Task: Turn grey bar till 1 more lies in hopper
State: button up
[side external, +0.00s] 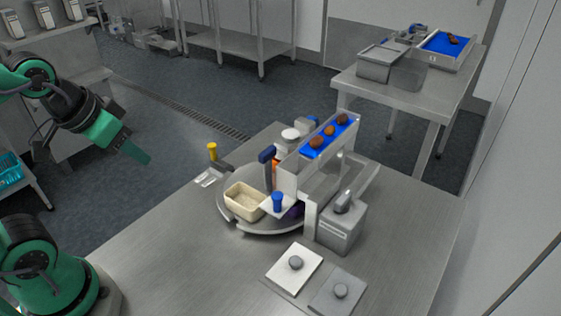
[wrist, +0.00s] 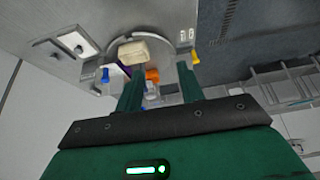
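My gripper (side external: 137,153) hangs at the left, over the floor beyond the table edge, well apart from the machine. In the wrist view its two green fingers (wrist: 162,92) stand apart with nothing held between them. A grey bar (side external: 343,198) sits on top of a grey box at the machine's right front. Three brown dates (side external: 329,131) lie on the blue belt (side external: 305,153) of the raised feeder. A grey sloping trough (side external: 358,178) is beside the feeder; I cannot tell whether it is the hopper, and its inside is mostly hidden.
A round turntable (side external: 240,222) carries a beige tray (side external: 236,190); the tray also shows in the wrist view (wrist: 133,52). Blue (side external: 277,198) and yellow (side external: 211,147) knobs stand nearby. White (side external: 284,276) and grey (side external: 326,299) plates with round knobs lie at the front. The table's left front is clear.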

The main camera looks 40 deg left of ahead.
jog(key=shift+c, duration=1.4)
jog(key=w+d+r+g, duration=0.2)
jog(key=w+d+r, duration=0.3)
jog(key=w, duration=0.5)
jog(key=g, duration=0.4)
send_over(344, 196)
jog(key=f, duration=1)
jog(key=shift+s+a+f, duration=0.1)
jog(key=shift+a+f, duration=0.05)
jog(key=shift+a, duration=0.15)
jog(key=shift+d+f, duration=0.25)
jog(key=shift+d, duration=0.1)
jog(key=shift+f, duration=0.15)
jog(key=shift+f, duration=3.75)
